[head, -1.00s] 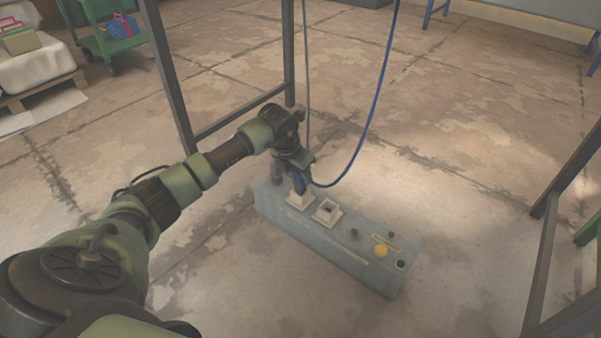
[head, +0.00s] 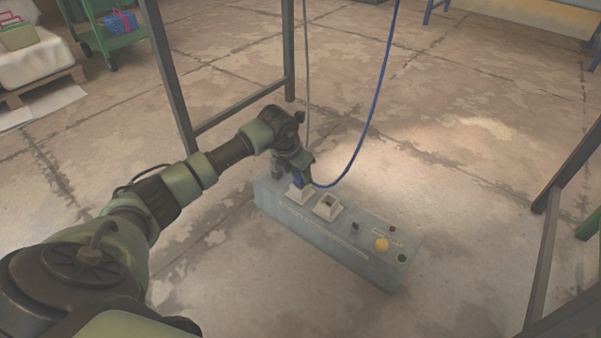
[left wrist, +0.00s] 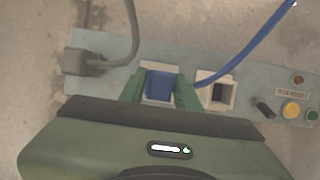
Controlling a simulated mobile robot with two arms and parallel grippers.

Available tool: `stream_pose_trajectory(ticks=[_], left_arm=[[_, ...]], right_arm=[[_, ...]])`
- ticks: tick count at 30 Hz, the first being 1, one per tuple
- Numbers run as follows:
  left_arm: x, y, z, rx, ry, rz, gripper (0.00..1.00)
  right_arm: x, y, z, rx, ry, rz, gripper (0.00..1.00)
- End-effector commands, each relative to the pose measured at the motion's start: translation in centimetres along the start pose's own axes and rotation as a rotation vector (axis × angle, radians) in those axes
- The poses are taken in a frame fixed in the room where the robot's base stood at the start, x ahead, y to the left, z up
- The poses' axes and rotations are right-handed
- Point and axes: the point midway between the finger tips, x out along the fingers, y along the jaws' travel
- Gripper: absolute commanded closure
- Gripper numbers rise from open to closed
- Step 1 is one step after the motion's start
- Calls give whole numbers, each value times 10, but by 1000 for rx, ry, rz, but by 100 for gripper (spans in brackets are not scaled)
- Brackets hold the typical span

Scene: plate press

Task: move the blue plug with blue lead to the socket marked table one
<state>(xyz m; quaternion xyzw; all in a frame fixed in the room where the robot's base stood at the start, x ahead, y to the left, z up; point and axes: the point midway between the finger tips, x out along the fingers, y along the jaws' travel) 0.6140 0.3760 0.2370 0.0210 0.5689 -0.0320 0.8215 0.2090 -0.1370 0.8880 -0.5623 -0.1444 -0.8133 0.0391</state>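The blue plug (left wrist: 160,86) is between the two green fingers of my left gripper (left wrist: 162,92), which is shut on it. It stands at the left white-framed socket (left wrist: 159,67) on the grey box and looks at least partly inside; the depth cannot be told. Its blue lead (head: 367,128) loops up to the right. In the head view my left gripper (head: 301,179) is low over that socket. The second white-framed socket (head: 327,207) is empty. Socket markings are too small to read. My right gripper is not in view.
A grey plug (left wrist: 82,62) with a grey lead (left wrist: 134,30) sits at the box's left end. A black switch (head: 354,227), yellow button (head: 382,244) and green button (head: 402,258) are at the right end. Dark frame posts (head: 168,75) stand nearby.

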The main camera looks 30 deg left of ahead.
Motion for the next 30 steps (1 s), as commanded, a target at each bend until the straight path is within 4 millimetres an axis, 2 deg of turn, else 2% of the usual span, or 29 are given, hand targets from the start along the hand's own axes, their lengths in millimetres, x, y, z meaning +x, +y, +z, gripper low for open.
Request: stream_pose_trajectory(ticks=[1, 2, 3, 14, 18, 21, 30], left_arm=[[0, 0, 0, 0, -1, 0, 54], [0, 0, 0, 0, -1, 0, 46], [0, 0, 0, 0, -1, 0, 43], [-6, 0, 1, 0, 0, 0, 43], [-27, 1, 2, 2, 0, 2, 43], [-43, 1, 2, 1, -1, 2, 43], [-76, 0, 1, 0, 0, 1, 43]], right_arm=[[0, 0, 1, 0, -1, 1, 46], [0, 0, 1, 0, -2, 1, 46], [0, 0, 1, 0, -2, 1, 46], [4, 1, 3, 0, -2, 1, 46], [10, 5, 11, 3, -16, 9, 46], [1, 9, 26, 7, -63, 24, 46], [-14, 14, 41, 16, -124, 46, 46]])
